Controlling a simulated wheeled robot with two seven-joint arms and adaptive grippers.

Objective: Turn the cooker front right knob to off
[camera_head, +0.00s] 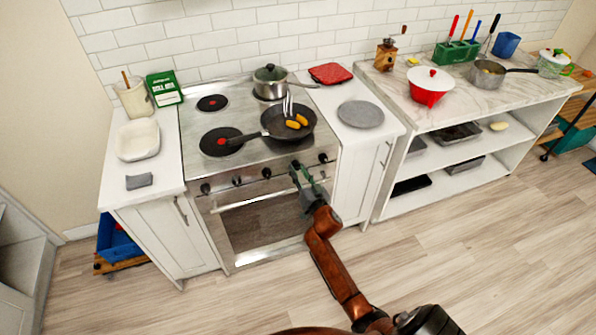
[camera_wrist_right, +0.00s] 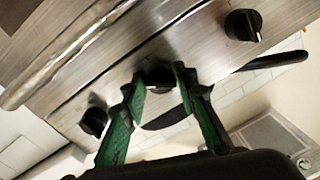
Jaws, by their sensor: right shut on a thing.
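The steel cooker (camera_head: 232,107) has a row of black knobs along its front panel. My right gripper (camera_head: 300,174) reaches up to this panel, with its green-padded fingers shut on the second knob from the right end. In the wrist view this gripped knob (camera_wrist_right: 160,76) sits between the fingertips and is partly hidden by them. The rightmost knob (camera_head: 323,158) stands free beside the gripper; it also shows in the wrist view (camera_wrist_right: 93,122). Another free knob (camera_wrist_right: 243,25) shows on the other side. My left gripper is not in view.
A black frying pan (camera_head: 273,123) with yellow-orange food stands on the front right burner, its handle pointing left. A lidded pot (camera_head: 270,84) stands behind it. The oven handle (camera_head: 245,202) runs below the knobs. White counters flank the cooker; the floor in front is clear.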

